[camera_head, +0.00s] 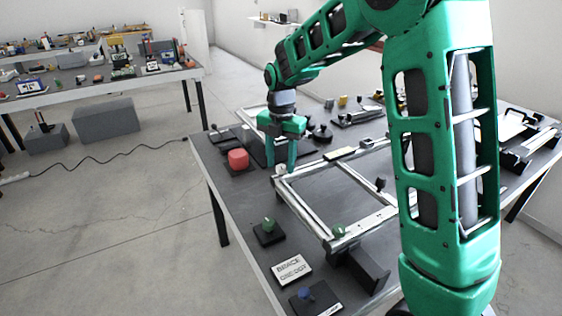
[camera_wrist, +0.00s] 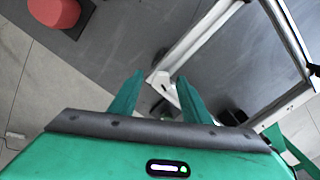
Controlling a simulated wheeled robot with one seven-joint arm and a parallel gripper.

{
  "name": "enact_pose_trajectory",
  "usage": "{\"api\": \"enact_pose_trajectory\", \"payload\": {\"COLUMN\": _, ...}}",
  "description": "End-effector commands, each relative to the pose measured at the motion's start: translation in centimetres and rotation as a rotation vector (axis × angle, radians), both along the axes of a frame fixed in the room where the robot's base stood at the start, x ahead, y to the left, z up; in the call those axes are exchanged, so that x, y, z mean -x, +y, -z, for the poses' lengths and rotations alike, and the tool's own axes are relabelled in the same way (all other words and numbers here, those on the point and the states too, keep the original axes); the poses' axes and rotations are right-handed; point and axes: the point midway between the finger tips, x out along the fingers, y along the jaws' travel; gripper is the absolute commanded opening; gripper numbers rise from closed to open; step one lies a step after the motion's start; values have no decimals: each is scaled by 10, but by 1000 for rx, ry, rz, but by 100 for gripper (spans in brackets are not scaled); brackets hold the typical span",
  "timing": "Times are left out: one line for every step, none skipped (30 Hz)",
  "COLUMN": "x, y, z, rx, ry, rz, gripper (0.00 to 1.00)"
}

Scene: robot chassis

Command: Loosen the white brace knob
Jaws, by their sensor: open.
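A small white knob (camera_head: 281,170) stands at the near-left corner of the silver metal frame (camera_head: 322,226) on the table. In the wrist view a white knob (camera_wrist: 161,80) shows between my fingertips, above the frame corner. My gripper (camera_head: 281,160) points down over that corner with its green fingers apart. In the wrist view my gripper (camera_wrist: 159,78) is open, one finger on each side of the white knob. Whether either finger touches it I cannot tell. The knob's lower part is partly hidden.
A green knob (camera_head: 268,224) stands on a dark pad, another green knob (camera_head: 338,231) on the frame. A sign (camera_head: 291,269) reading BRACE and a blue knob (camera_head: 305,295) lie near the front. Bare table lies inside the frame.

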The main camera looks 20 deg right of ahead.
Motion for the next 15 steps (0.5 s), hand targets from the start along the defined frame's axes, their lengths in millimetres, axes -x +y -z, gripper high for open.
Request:
{"api": "enact_pose_trajectory", "payload": {"x": 0, "y": 0, "z": 0, "rx": 0, "ry": 1, "rz": 0, "gripper": 43}}
{"api": "enact_pose_trajectory", "payload": {"x": 0, "y": 0, "z": -1, "rx": 0, "ry": 1, "rz": 0, "gripper": 43}}
{"api": "enact_pose_trajectory", "payload": {"x": 0, "y": 0, "z": -3, "rx": -1, "ry": 1, "rz": 0, "gripper": 43}}
{"api": "enact_pose_trajectory", "payload": {"x": 0, "y": 0, "z": -6, "rx": 0, "ry": 0, "rz": -1, "gripper": 43}}
{"api": "enact_pose_trajectory", "payload": {"x": 0, "y": 0, "z": -9, "rx": -1, "ry": -1, "rz": -1, "gripper": 43}}
{"api": "enact_pose_trajectory", "payload": {"x": -1, "y": 0, "z": -14, "rx": -1, "ry": -2, "rz": -1, "gripper": 43}}
{"api": "enact_pose_trajectory", "payload": {"x": -1, "y": 0, "z": -18, "rx": -1, "ry": -1, "rz": -1, "gripper": 43}}
{"api": "enact_pose_trajectory", "payload": {"x": -1, "y": 0, "z": -23, "rx": -1, "ry": -1, "rz": -1, "gripper": 43}}
{"api": "enact_pose_trajectory", "payload": {"x": -1, "y": 0, "z": -30, "rx": -1, "ry": -2, "rz": -1, "gripper": 43}}
{"api": "enact_pose_trajectory", "payload": {"x": -1, "y": 0, "z": -36, "rx": -1, "ry": -2, "rz": -1, "gripper": 43}}
{"api": "enact_pose_trajectory", "payload": {"x": -2, "y": 0, "z": -42, "rx": -1, "ry": -4, "rz": 0, "gripper": 43}}
{"api": "enact_pose_trajectory", "payload": {"x": -1, "y": 0, "z": -50, "rx": -1, "ry": -2, "rz": 0, "gripper": 43}}
{"api": "enact_pose_trajectory", "payload": {"x": -1, "y": 0, "z": -55, "rx": -1, "ry": -3, "rz": 0, "gripper": 43}}
{"api": "enact_pose_trajectory", "payload": {"x": -2, "y": 0, "z": -61, "rx": -1, "ry": -2, "rz": 0, "gripper": 43}}
{"api": "enact_pose_trajectory", "payload": {"x": -2, "y": 0, "z": -68, "rx": -1, "ry": -3, "rz": 0, "gripper": 43}}
